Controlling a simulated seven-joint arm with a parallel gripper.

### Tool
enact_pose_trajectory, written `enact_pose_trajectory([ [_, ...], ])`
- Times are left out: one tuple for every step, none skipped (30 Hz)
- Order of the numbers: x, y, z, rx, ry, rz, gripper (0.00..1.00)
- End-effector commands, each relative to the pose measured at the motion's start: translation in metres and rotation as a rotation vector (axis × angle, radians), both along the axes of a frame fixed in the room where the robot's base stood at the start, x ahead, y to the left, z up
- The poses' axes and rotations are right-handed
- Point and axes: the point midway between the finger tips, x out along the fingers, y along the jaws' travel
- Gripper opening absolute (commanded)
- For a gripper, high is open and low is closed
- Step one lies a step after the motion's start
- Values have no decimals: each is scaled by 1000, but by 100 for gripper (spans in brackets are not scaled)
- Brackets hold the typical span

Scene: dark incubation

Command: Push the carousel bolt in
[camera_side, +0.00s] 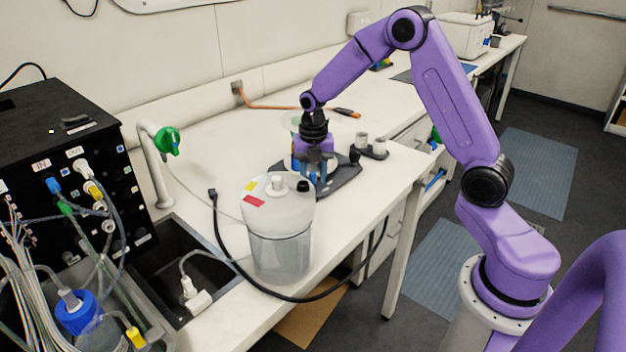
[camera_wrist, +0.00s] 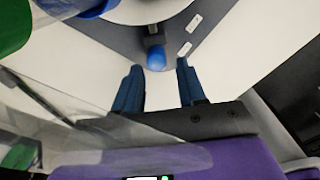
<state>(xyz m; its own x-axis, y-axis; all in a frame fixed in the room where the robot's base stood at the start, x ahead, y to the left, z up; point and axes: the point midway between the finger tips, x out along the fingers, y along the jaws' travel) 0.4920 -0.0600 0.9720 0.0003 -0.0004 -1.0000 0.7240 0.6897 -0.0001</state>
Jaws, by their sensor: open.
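The carousel bolt shows in the wrist view as a grey shaft with a round blue knob (camera_wrist: 156,58). It sits on a dark grey base plate (camera_wrist: 115,42), beside the edge of a pale round disc (camera_wrist: 145,10). My gripper (camera_wrist: 160,66) is open and empty, its two dark blue fingers apart. The knob lies just ahead of the fingertips, seen between them; whether they touch it I cannot tell. In the side view my gripper (camera_side: 318,188) points down at the base plate (camera_side: 346,182) on the bench. The bolt cannot be made out there.
A large translucent bottle (camera_side: 280,235) stands on the bench in front of the base plate. Small pale cups (camera_side: 361,141) sit in a dark holder behind it. A black cable (camera_side: 300,299) loops around the bottle. A sink (camera_side: 165,262) is at left.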

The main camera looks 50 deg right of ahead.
Motion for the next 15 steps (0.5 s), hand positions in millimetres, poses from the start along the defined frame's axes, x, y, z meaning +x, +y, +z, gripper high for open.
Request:
enact_pose_trajectory([
  [-1,1,0,1,-1,0,40],
  [-1,1,0,1,-1,0,40],
  [-1,1,0,1,-1,0,40],
  [-1,1,0,1,-1,0,40],
  [-1,1,0,0,0,0,40],
  [-1,1,0,0,0,0,40],
  [-1,1,0,0,0,0,40],
  [-1,1,0,0,0,0,40],
  [0,1,1,1,-1,0,40],
  [0,1,3,1,-1,0,40],
  [0,1,4,0,-1,0,40],
  [0,1,7,1,-2,-1,40],
  [0,1,9,0,-3,-1,40],
  [0,1,11,0,-3,-1,40],
  [0,1,14,1,-2,-1,40],
])
